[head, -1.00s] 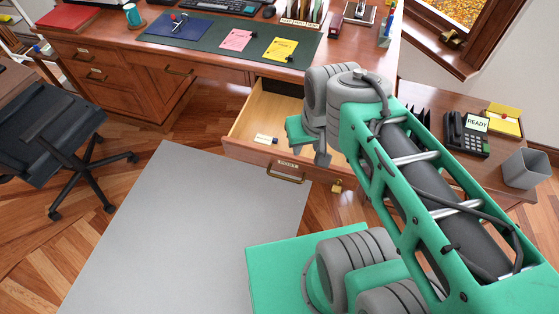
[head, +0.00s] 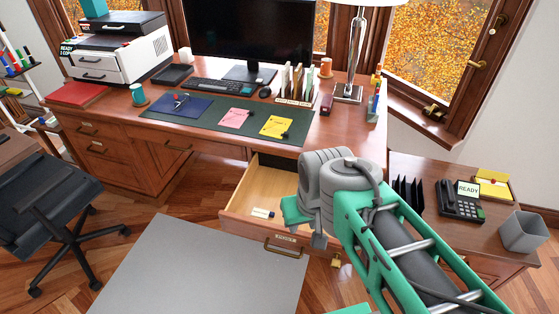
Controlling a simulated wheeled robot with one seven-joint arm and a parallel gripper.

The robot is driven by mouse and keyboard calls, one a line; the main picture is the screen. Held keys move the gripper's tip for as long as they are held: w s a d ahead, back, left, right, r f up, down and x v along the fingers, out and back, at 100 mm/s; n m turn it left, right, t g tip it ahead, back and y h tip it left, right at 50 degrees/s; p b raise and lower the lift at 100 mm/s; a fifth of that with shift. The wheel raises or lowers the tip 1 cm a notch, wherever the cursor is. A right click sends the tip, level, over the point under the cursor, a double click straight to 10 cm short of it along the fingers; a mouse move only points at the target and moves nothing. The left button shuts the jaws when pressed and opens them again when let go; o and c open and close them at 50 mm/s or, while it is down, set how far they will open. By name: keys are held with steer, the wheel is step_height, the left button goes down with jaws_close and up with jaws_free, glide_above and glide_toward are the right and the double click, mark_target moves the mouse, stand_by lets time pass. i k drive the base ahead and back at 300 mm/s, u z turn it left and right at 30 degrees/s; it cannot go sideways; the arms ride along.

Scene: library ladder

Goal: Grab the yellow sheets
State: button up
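The yellow sheets (head: 274,125) lie flat near the right end of the dark green desk mat (head: 212,128). They carry some dark writing, and a small black clip (head: 285,135) sits at their right edge. A pink sheet (head: 236,118) with a similar black clip lies just left of them. My arm rises from the lower right to a grey joint in front of the open drawer, short of the sheets. My gripper's fingers do not show; the arm's far end is hidden behind its own links.
An open drawer (head: 240,207) juts out below the desk. A monitor (head: 250,35), file rack (head: 297,85) and lamp (head: 352,60) stand behind the mat. At right, a side table holds a phone (head: 461,203) and a yellow item (head: 493,184). A chair (head: 60,205) stands left.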

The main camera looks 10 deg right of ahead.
mark_target(277, 128)
steer(key=u, duration=0.25)
steer(key=i, duration=0.35)
steer(key=u, duration=0.85)
steer(key=i, duration=1.05)
steer(key=u, duration=0.35)
steer(key=i, duration=1)
steer(key=z, duration=0.95)
steer(key=i, duration=0.9)
steer(key=z, duration=0.7)
